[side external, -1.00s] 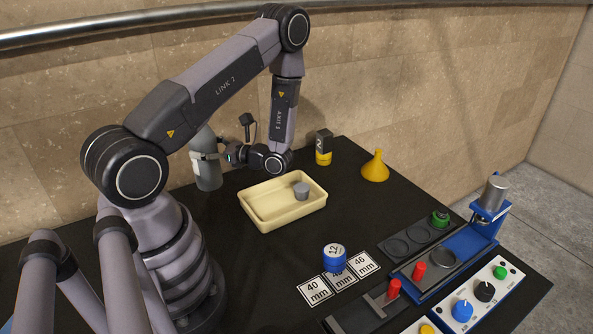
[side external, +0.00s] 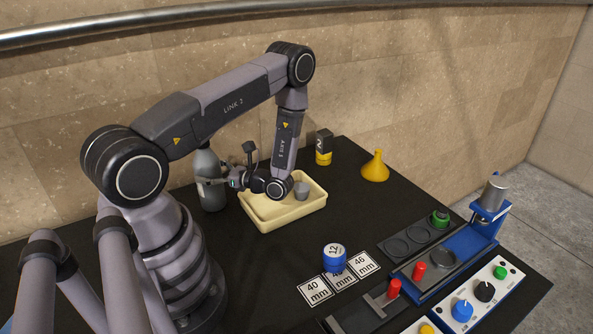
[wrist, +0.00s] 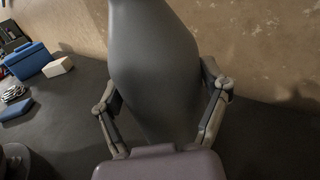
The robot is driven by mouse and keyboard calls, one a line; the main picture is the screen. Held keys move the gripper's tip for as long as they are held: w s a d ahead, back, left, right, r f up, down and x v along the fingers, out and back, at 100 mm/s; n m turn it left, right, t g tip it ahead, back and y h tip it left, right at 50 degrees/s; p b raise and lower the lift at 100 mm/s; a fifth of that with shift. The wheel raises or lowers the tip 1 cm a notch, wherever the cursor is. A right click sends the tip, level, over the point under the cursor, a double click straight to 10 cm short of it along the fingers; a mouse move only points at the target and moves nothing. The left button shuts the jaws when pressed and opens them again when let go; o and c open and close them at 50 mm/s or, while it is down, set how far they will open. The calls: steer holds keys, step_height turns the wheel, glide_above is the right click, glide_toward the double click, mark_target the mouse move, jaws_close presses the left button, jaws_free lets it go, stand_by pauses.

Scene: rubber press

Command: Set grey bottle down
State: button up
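The grey bottle (side external: 210,164) stands upright at the back left of the black table, left of the cream tray. My gripper (side external: 207,181) reaches it from the right and has its fingers around its body. In the wrist view the bottle (wrist: 155,65) fills the middle, with a gripper finger pressed against each side, so my gripper (wrist: 162,98) is shut on it. The bottle's lower end is partly hidden by my gripper in the wrist view. I cannot tell whether its base touches the table.
The cream tray (side external: 284,217) with a small grey cup (side external: 301,190) is close to the right, under my wrist. A yellow-black container (side external: 323,148) and yellow funnel (side external: 375,167) stand farther back.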

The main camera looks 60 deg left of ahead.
steer(key=o, duration=0.4)
steer(key=shift+c, duration=0.2)
steer(key=shift+w+d+r, duration=0.1)
steer(key=shift+r, duration=0.1)
steer(key=v, duration=1.1)
steer(key=w+d+r+n+t+h, duration=0.1)
steer(key=w+d+r+n+h, duration=0.2)
steer(key=r, duration=0.6)
steer(key=s+d+r+n+t+h, duration=0.2)
steer(key=s+d+r+t+h, duration=0.1)
steer(key=r, duration=0.4)
steer(key=s+d+r+n+t+h, duration=0.2)
steer(key=s+d+r+t+h, duration=0.2)
steer(key=s+d+r+t, duration=0.1)
steer(key=s+d+r+n+t+h, duration=0.3)
steer(key=s+d+r+t, duration=0.1)
steer(key=r+t, duration=0.4)
step_height(320, 180, up, 2)
steer(key=shift+d+r+h, duration=0.15)
steer(key=shift+d+h, duration=0.25)
steer(key=shift+d, duration=0.25)
